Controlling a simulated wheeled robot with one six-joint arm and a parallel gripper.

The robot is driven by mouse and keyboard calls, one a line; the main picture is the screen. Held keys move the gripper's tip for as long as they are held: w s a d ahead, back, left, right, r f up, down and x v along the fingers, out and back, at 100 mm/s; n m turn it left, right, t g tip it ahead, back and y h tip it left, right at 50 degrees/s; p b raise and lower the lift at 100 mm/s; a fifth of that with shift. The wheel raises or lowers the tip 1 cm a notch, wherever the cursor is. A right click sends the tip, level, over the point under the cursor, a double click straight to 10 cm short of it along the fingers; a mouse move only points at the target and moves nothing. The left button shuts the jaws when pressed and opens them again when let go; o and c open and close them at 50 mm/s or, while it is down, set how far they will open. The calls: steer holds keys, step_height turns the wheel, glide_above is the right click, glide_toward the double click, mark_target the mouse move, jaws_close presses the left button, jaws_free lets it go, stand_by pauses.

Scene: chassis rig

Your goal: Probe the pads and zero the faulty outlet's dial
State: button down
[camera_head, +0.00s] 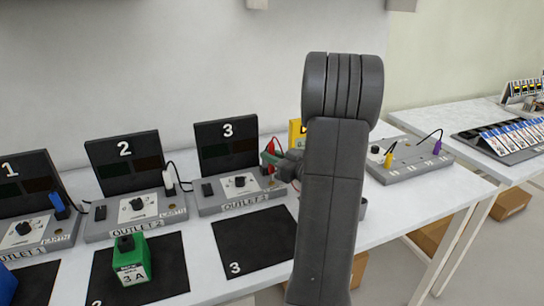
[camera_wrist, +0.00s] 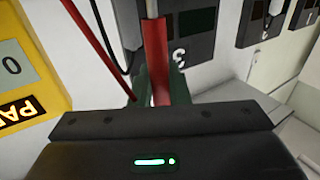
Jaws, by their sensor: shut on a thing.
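My gripper (camera_head: 269,160) is shut on a red probe (camera_wrist: 158,60), just right of outlet 3 in the head view. The probe's lower end and any contact with a pad are hidden. Outlet 3 (camera_head: 212,199) has a dial (camera_head: 240,182) and a dark panel marked 3 (camera_head: 227,141). Outlet 2 (camera_head: 105,226) has a dial (camera_head: 137,205), with a white plug (camera_head: 169,180) at its right. Outlet 1 (camera_head: 40,238) has a dial (camera_head: 20,231) and a blue plug (camera_head: 58,203). A yellow meter (camera_head: 295,133) stands behind my arm; it also shows in the wrist view (camera_wrist: 32,50).
A green block marked 3 A (camera_head: 131,262) stands on mat 2 (camera_head: 172,258). Mat 3 (camera_head: 255,240) is bare. A blue block (camera_head: 7,284) shows at the lower left. A grey board (camera_head: 410,165) with yellow and purple plugs lies right of my arm.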

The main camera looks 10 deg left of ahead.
mark_target(272, 143)
steer(key=shift+f+b, duration=0.5)
steer(key=shift+f, duration=0.15)
stand_by(1.3)
steer(key=shift+r+p, duration=2.6)
steer(key=shift+r, duration=1.1)
steer(key=shift+f, duration=0.1)
